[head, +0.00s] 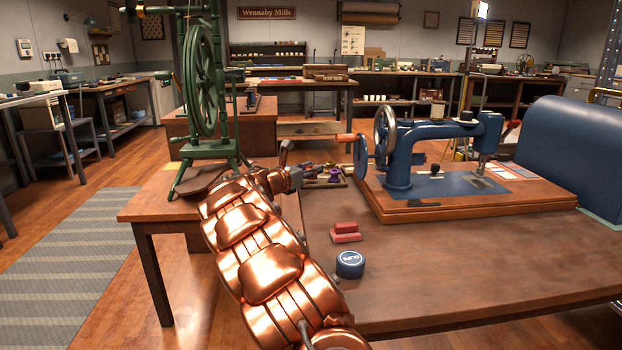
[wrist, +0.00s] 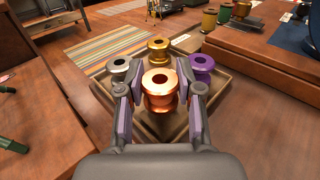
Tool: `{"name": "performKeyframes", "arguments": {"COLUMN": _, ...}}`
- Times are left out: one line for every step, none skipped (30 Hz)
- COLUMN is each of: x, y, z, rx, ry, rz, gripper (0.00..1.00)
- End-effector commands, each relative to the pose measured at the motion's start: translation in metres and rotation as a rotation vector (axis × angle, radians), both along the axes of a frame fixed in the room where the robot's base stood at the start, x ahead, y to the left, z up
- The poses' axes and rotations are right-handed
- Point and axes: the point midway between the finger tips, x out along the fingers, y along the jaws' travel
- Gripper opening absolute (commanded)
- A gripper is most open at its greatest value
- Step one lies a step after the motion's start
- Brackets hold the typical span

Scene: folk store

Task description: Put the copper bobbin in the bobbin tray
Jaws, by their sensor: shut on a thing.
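My gripper (wrist: 159,92) is shut on the copper bobbin (wrist: 160,84), with one finger on each side of it. The bobbin is upright and over the near part of the bobbin tray (wrist: 103,92). I cannot tell whether it touches the tray floor. A silver bobbin (wrist: 119,69) stands to its left in the tray, a gold one (wrist: 158,47) behind it and a purple one (wrist: 201,66) to its right. In the head view the tray (head: 322,186) is on the table beyond my arm, with the purple bobbin (head: 334,174) in it. The copper bobbin is not clearly visible there.
A blue sewing machine (head: 402,150) stands right of the tray. A green spinning wheel (head: 203,85) stands at the table's left. Red blocks (head: 346,232) and a round blue tin (head: 350,264) lie nearer on the table (head: 450,265). Other spools (wrist: 209,19) stand beyond the tray.

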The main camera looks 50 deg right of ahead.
Motion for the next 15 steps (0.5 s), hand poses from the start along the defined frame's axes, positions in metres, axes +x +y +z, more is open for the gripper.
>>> {"name": "performKeyframes", "arguments": {"x": -0.0002, "y": -0.0002, "z": -0.0100, "rx": 0.000, "ry": 0.001, "rz": 0.000, "gripper": 0.04}}
{"name": "performKeyframes", "arguments": {"x": -0.0002, "y": -0.0002, "z": -0.0119, "rx": 0.000, "ry": 0.001, "rz": 0.000, "gripper": 0.04}}
{"name": "performKeyframes", "arguments": {"x": -0.0001, "y": -0.0001, "z": -0.0130, "rx": 0.000, "ry": 0.001, "rz": 0.000, "gripper": 0.04}}
{"name": "performKeyframes", "arguments": {"x": -0.0001, "y": -0.0001, "z": -0.0130, "rx": 0.000, "ry": 0.000, "rz": 0.000, "gripper": 0.04}}
{"name": "performKeyframes", "arguments": {"x": -0.0001, "y": -0.0001, "z": -0.0125, "rx": -0.001, "ry": -0.001, "rz": 0.000, "gripper": 0.04}}
{"name": "performKeyframes", "arguments": {"x": -0.0001, "y": -0.0001, "z": -0.0117, "rx": -0.001, "ry": -0.001, "rz": 0.000, "gripper": 0.04}}
{"name": "performKeyframes", "arguments": {"x": -0.0001, "y": 0.0000, "z": -0.0113, "rx": -0.001, "ry": -0.001, "rz": 0.000, "gripper": 0.04}}
{"name": "performKeyframes", "arguments": {"x": -0.0001, "y": 0.0000, "z": -0.0113, "rx": -0.001, "ry": -0.001, "rz": 0.000, "gripper": 0.04}}
{"name": "performKeyframes", "arguments": {"x": -0.0001, "y": -0.0001, "z": -0.0113, "rx": -0.001, "ry": -0.001, "rz": 0.000, "gripper": 0.04}}
{"name": "performKeyframes", "arguments": {"x": 0.0000, "y": 0.0000, "z": -0.0113, "rx": -0.001, "ry": -0.001, "rz": 0.000, "gripper": 0.04}}
{"name": "performKeyframes", "arguments": {"x": 0.0000, "y": 0.0000, "z": -0.0114, "rx": -0.001, "ry": -0.001, "rz": 0.000, "gripper": 0.04}}
{"name": "performKeyframes", "arguments": {"x": -0.0001, "y": -0.0001, "z": -0.0121, "rx": 0.000, "ry": -0.001, "rz": 0.000, "gripper": 0.04}}
{"name": "performKeyframes", "arguments": {"x": -0.0001, "y": -0.0002, "z": -0.0128, "rx": 0.000, "ry": -0.001, "rz": 0.000, "gripper": 0.04}}
{"name": "performKeyframes", "arguments": {"x": -0.0001, "y": -0.0002, "z": -0.0135, "rx": 0.000, "ry": -0.001, "rz": 0.000, "gripper": 0.04}}
{"name": "performKeyframes", "arguments": {"x": -0.0001, "y": -0.0001, "z": -0.0137, "rx": 0.000, "ry": -0.002, "rz": 0.000, "gripper": 0.39}}
